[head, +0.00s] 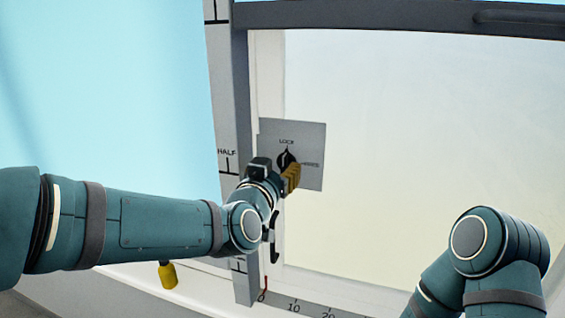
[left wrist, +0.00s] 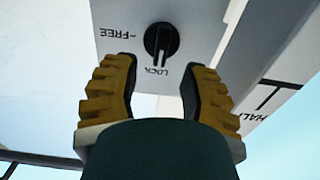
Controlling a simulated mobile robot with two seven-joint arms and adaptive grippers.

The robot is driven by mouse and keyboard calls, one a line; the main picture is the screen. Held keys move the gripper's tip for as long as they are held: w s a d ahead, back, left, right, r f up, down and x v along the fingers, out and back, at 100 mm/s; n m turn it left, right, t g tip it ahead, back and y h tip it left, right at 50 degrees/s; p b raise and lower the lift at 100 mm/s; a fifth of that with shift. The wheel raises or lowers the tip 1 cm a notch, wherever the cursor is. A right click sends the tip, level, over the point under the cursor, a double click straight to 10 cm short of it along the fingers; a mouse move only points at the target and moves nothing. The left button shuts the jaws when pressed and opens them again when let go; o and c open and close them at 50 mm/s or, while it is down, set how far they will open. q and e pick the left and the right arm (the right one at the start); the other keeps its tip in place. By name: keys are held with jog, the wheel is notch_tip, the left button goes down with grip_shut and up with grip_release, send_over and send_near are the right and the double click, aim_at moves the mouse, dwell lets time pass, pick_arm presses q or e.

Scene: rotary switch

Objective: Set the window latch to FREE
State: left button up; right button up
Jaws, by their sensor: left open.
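The window latch is a round black rotary knob (head: 284,158) on a grey plate (head: 311,143) fixed to the window frame. In the left wrist view the knob (left wrist: 161,41) shows a white pointer line that points at the word LOCK. The word FREE (left wrist: 118,34) is on the same plate, a quarter turn away. My left gripper (head: 291,178) is at the plate, just below the knob in the head view. In the left wrist view my left gripper (left wrist: 160,68) is open, its yellow fingers apart, with the knob ahead of the gap and nothing held.
A grey vertical post (head: 229,120) with a HALF mark stands left of the plate. A numbered scale (head: 310,308) runs along the bottom. A yellow handle (head: 167,275) hangs below my left forearm. My right arm is at the lower right, clear of the plate.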

aim_at(283, 161)
pick_arm(q)
jog(key=shift+x, duration=1.9)
jog(key=shift+c, duration=0.4)
grip_shut()
